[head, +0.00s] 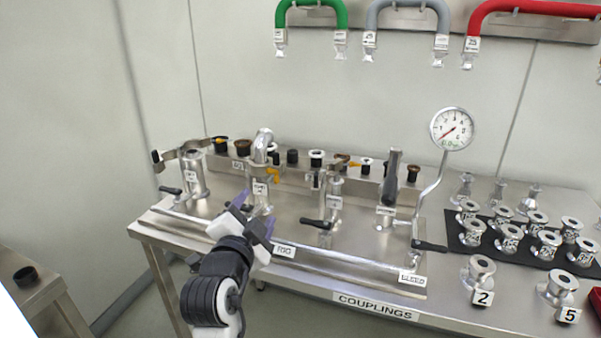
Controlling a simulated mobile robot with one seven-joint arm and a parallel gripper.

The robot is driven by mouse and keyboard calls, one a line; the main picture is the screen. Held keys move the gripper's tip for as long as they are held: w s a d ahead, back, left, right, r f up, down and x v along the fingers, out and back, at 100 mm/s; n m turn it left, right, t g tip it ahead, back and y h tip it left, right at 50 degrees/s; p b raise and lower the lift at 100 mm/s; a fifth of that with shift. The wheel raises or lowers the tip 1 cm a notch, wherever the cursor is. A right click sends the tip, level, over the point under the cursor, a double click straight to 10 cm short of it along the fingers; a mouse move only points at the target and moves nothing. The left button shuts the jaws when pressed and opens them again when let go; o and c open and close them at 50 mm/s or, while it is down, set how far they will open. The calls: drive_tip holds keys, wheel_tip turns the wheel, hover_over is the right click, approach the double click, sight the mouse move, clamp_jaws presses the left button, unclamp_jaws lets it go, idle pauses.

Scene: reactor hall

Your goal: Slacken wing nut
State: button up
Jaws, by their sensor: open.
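My gripper (256,213) is in front of the second pipe station on the steel bench, its dark purple fingers apart and nothing seen between them. Just behind it a silvery coupling (263,148) stands upright on that station's labelled stub. A small orange part, which looks like a wing nut (272,175), shows at the right side of this coupling's clamp joint. My gripper is below and in front of it, and I cannot tell whether they touch. Similar orange parts show on the left clamp (219,140) and near the right clamp (353,163). The lower stub is partly hidden by my gripper.
A rail with black-handled valves, one a black lever (314,223), runs along the bench (375,305). A pressure gauge (452,129) rises at right. Several flanged fittings stand on a black mat (480,250). Coloured hoses, including a green hose (311,12), hang on the wall.

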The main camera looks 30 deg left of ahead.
sight(273, 176)
drive_tip(key=p+x, duration=0.4)
drive_tip(key=x, duration=0.8)
drive_tip(key=shift+w+a, duration=0.45)
drive_tip(key=shift+w, duration=0.25)
drive_tip(key=c, duration=1)
drive_tip(key=shift+n, duration=0.7)
drive_tip(key=o, duration=1)
